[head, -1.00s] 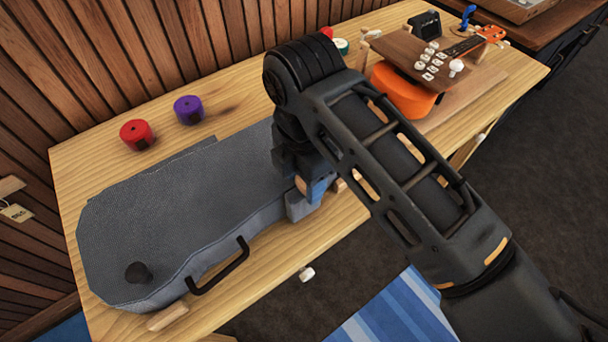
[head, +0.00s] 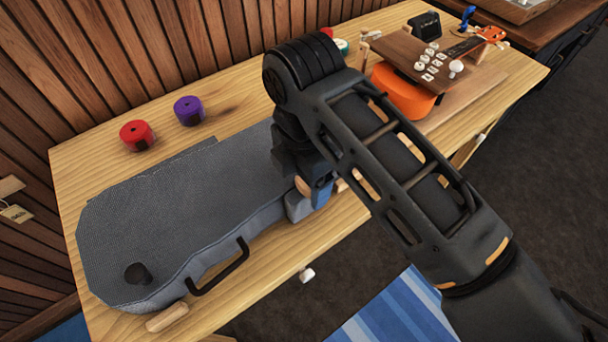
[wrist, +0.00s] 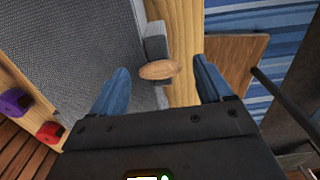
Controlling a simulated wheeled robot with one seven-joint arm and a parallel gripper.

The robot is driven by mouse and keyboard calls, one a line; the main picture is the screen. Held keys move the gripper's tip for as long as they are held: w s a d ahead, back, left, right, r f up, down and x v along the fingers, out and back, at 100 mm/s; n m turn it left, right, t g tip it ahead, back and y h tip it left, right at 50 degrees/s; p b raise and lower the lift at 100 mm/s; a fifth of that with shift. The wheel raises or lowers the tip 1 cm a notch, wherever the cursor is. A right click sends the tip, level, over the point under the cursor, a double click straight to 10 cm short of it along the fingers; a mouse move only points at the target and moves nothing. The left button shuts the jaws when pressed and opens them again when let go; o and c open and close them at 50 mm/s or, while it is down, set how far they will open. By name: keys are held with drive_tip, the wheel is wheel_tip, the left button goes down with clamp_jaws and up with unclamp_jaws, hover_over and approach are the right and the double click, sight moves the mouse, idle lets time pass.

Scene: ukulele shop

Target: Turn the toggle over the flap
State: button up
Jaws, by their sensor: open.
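A grey fabric ukulele case (head: 185,215) lies on the wooden bench. At its side edge is a small grey flap (head: 298,207), also seen in the wrist view (wrist: 155,43). An oval wooden toggle (wrist: 158,69) lies at the flap's end, its long axis running across the flap, from finger to finger. It shows partly in the head view (head: 302,186), beside my gripper. My gripper (wrist: 161,67) is open, one blue finger on each side of the toggle, with visible gaps to both. In the head view my arm hides part of the case's right end.
A black handle (head: 222,268) sticks out from the case's front side. Red (head: 136,134) and purple (head: 188,110) rolls stand behind the case. An orange ukulele body (head: 403,92) lies at the right under a brown board (head: 400,50). The bench's front edge is close to the flap.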

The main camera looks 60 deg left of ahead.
sight(304, 184)
wheel_tip(304, 184, up, 8)
drive_tip(key=shift+f+b, duration=0.2)
drive_tip(key=shift+b, duration=0.2)
idle(0.5)
